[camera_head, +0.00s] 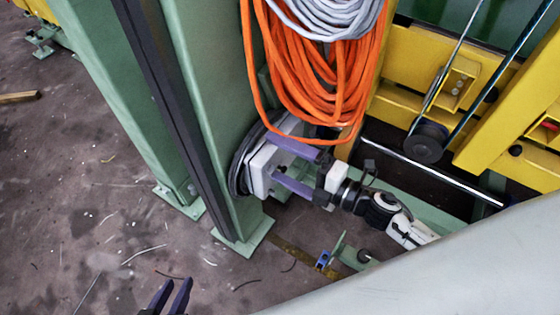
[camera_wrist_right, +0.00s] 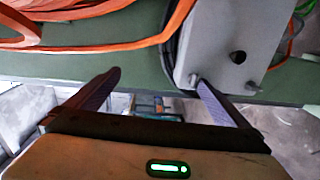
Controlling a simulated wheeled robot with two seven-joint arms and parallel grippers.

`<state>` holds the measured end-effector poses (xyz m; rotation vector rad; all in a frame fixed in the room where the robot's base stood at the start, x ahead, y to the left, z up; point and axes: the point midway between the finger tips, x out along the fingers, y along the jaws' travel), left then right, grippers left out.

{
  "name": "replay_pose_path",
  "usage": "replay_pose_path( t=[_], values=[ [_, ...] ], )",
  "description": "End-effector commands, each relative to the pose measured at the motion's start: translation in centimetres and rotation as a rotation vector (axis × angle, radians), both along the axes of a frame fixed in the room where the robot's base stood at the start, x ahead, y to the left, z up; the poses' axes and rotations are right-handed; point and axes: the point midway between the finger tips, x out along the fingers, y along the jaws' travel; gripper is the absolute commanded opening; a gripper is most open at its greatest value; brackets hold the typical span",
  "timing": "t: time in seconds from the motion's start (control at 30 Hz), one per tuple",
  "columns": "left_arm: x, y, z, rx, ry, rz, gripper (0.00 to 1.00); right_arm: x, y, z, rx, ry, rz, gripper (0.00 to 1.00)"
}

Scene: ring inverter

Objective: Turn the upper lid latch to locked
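A pale grey box (camera_head: 262,166) is mounted on the side of a green post. In the right wrist view the box (camera_wrist_right: 225,40) shows a dark round spot (camera_wrist_right: 238,57) and small grey latch-like tabs (camera_wrist_right: 250,87) at its lower edge. I cannot tell which is the upper latch or how it is turned. My right gripper (camera_head: 273,158) is open in front of the box, its purple fingers apart. In the right wrist view one fingertip of my right gripper (camera_wrist_right: 157,76) is close to a lower tab; contact is unclear. My left gripper (camera_head: 177,283) is low in the head view, fingers apart and empty.
Orange cable coils (camera_head: 320,75) and a grey coil (camera_head: 325,15) hang just above the box. The green post (camera_head: 205,110) stands beside it. Yellow frames (camera_head: 415,120) with a pulley (camera_head: 426,142) and rods are at right. The floor (camera_head: 90,220) at left is mostly open.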

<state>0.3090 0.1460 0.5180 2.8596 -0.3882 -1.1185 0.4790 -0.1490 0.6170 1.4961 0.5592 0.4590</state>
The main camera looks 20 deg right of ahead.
Motion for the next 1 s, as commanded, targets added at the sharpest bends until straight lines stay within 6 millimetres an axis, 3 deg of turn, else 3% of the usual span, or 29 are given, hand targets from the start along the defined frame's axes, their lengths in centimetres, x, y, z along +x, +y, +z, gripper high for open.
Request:
replay_pose_path(
  t=[0.03, 0.27, 0.3, 0.4, 0.43, 0.5, 1.0],
  values=[
    [0.0, 0.0, 0.4, 0.001, 0.001, -0.001, 0.26, 0.8, 0.1, 4.2, 0.026, -0.069, 0.011, 0.82],
    [0.0, 0.0, 0.4, 0.003, 0.002, -0.001, 0.26, 0.9, 0.2, 4.3, 0.026, -0.069, 0.011, 0.82],
    [0.0, 0.0, 0.4, 0.002, 0.002, -0.002, 0.26, 0.2, -0.3, 1.0, 0.003, -0.007, 0.000, 0.82],
    [0.0, 0.0, 0.4, 0.002, 0.002, -0.002, 0.26, 0.1, -0.3, 1.0, 0.003, -0.007, 0.001, 0.78],
    [0.0, 0.0, 0.4, 0.002, 0.002, -0.002, 0.26, 0.0, -0.4, 1.0, 0.003, -0.005, 0.001, 0.70],
    [0.0, 0.0, 0.4, 0.001, 0.003, -0.001, 0.26, -0.4, -0.6, 0.8, 0.002, -0.004, 0.000, 0.26],
    [0.0, 0.0, 0.2, 0.000, 0.002, 0.000, 0.26, -3.4, -2.7, 0.1, -0.003, 0.007, -0.001, 0.26]
  ],
)
